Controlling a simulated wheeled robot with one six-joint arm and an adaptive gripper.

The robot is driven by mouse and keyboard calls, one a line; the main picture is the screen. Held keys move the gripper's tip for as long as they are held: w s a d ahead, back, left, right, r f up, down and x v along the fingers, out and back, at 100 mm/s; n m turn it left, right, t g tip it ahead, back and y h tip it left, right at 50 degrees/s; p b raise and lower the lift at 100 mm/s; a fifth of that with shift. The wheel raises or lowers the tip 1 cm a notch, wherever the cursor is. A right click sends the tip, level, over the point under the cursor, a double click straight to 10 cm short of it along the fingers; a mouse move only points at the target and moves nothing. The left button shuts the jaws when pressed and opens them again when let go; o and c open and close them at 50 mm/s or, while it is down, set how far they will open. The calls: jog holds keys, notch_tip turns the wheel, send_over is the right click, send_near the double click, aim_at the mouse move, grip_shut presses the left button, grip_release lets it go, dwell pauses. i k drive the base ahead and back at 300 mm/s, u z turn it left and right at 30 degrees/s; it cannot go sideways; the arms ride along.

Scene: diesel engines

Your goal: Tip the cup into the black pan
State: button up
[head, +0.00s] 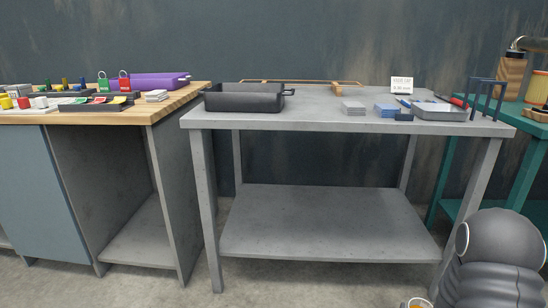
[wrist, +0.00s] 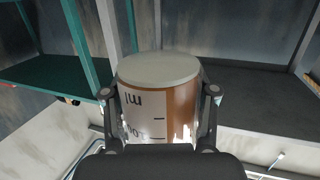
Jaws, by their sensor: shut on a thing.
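The black pan (head: 243,98) is a rectangular dark tray with handles at its ends. It sits near the left end of the grey table (head: 335,124) in the head view. My gripper (wrist: 160,94) is shut on the cup (wrist: 178,106), with one finger on each side. The cup has brown contents, a white measuring label with "ml" and tick marks, and a pale flat end facing up in the wrist picture. In the head view only a small part of the cup (head: 417,303) shows at the bottom edge, well below and right of the pan. The pan's inside is hidden.
A wooden bench (head: 150,115) adjoins left; a teal bench (head: 527,130) stands right. The table's middle is mostly clear.

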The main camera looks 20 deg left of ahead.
aim_at(252, 98)
jog(key=u, duration=1)
